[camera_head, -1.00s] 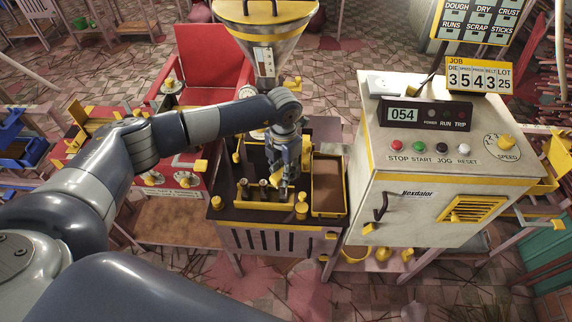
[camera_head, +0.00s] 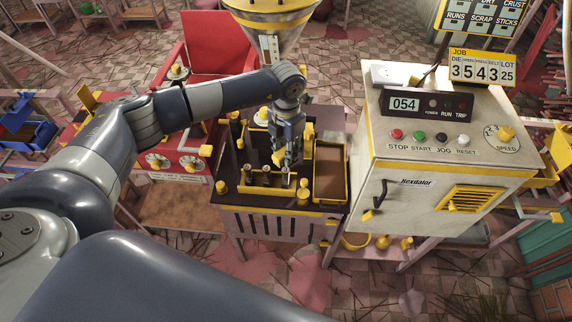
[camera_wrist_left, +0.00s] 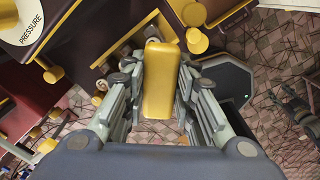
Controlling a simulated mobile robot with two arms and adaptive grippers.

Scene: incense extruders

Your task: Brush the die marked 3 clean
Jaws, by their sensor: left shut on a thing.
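My left gripper (camera_head: 284,160) hangs over the dark-topped stand (camera_head: 228,190), just behind its low yellow rack (camera_head: 262,191). In the left wrist view the gripper (camera_wrist_left: 160,85) is shut on a smooth yellow block-like piece (camera_wrist_left: 160,90). This may be a brush handle; no bristles show. Several small dark pieces with light tops, possibly dies, stand in the rack. I cannot read their marks, so I cannot tell which is the die marked 3. The gripper partly hides the area behind the rack. My right gripper is out of view.
A brown tray (camera_head: 331,172) edges the stand's right side. A white cabinet (camera_head: 410,165) with buttons stands to the right, below a JOB card (camera_head: 482,68) with 3 under DIE. A yellow-banded hopper (camera_head: 270,22) rises behind. Short yellow-topped posts (camera_head: 303,189) stand near the front edge.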

